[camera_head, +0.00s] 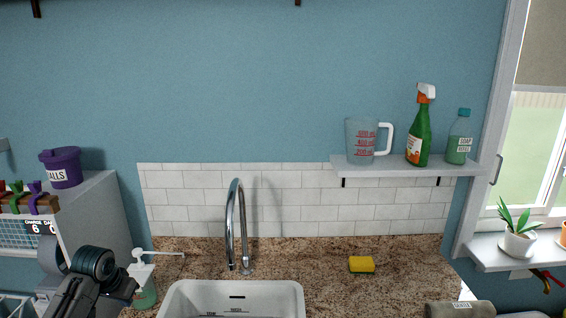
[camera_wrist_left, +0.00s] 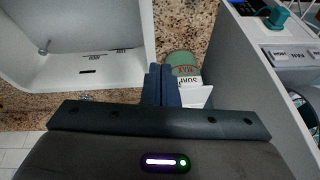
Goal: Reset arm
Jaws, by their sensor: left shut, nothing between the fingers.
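My left arm comes in at the lower left of the head view, by the left end of the counter. Its gripper shows best in the left wrist view, where the two dark blue fingers (camera_wrist_left: 162,72) are together with nothing between them. The soap dispenser (camera_head: 144,288), with a white pump and green liquid, stands beside the arm on the counter. In the left wrist view the dispenser (camera_wrist_left: 182,62) is just beyond the fingers, partly hidden by them; I cannot tell whether they touch. My right gripper is in neither view.
A white sink (camera_head: 290,292) with a tall faucet (camera_head: 230,225) is set in the granite counter (camera_head: 320,262). A yellow sponge (camera_head: 361,264) lies right of it. A wall shelf (camera_head: 400,171) holds a measuring jug (camera_head: 361,140), a spray bottle (camera_head: 418,135) and a soap bottle (camera_head: 459,140).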

